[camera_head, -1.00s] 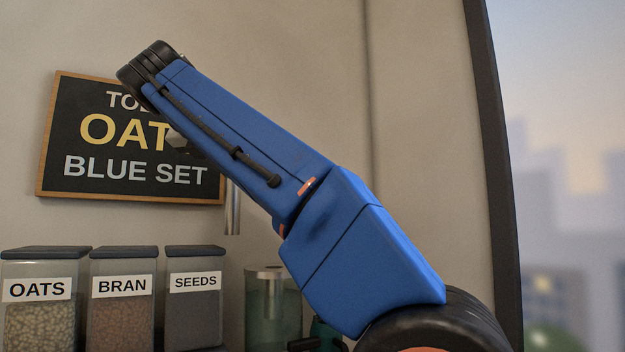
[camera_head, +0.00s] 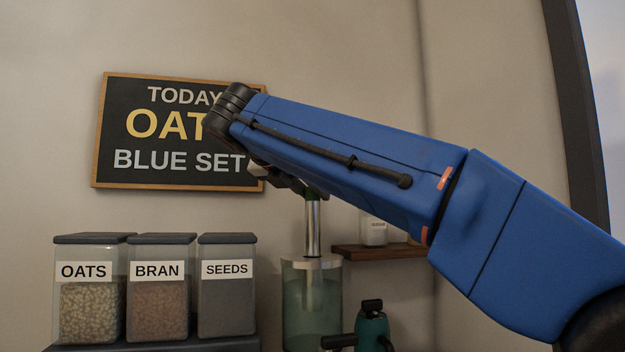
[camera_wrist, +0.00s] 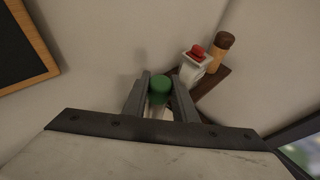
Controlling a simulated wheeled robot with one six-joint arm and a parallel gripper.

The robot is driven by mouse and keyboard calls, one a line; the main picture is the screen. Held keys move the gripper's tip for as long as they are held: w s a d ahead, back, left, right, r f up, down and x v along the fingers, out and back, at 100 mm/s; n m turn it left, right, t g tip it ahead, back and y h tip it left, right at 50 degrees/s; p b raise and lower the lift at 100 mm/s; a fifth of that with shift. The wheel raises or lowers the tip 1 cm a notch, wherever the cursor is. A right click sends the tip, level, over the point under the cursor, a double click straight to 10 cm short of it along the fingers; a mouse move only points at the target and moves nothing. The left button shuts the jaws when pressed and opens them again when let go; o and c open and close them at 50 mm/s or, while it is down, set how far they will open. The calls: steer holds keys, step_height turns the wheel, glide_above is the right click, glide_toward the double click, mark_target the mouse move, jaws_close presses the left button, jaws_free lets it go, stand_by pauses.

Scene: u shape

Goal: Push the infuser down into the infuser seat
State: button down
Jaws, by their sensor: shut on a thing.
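The infuser (camera_head: 312,228) is an upright metal tube with a green top. My gripper (camera_wrist: 160,97) is shut on it; the green cap shows between the two fingers in the wrist view. In the head view my gripper (camera_head: 290,182) is partly hidden behind my blue forearm. The infuser seat appears to be the greenish clear jar with a metal lid (camera_head: 311,310). The tube stands directly over the middle of its lid, and its lower end is at the lid's opening. How deep it sits is hard to tell.
Containers labelled OATS (camera_head: 88,300), BRAN (camera_head: 160,300) and SEEDS (camera_head: 226,300) stand left of the jar. A teal bottle (camera_head: 371,330) stands close on its right. A wooden wall shelf (camera_head: 375,252) holds a small jar. A menu board (camera_head: 150,175) hangs behind.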

mark_target(309, 238)
steer(key=shift+f, duration=5.35)
steer(key=c, duration=1.4)
jaws_free()
steer(key=shift+o, duration=0.2)
steer(key=shift+s, duration=0.1)
steer(key=s+a, duration=0.4)
steer(key=s, duration=0.4)
steer(key=shift+a, duration=0.2)
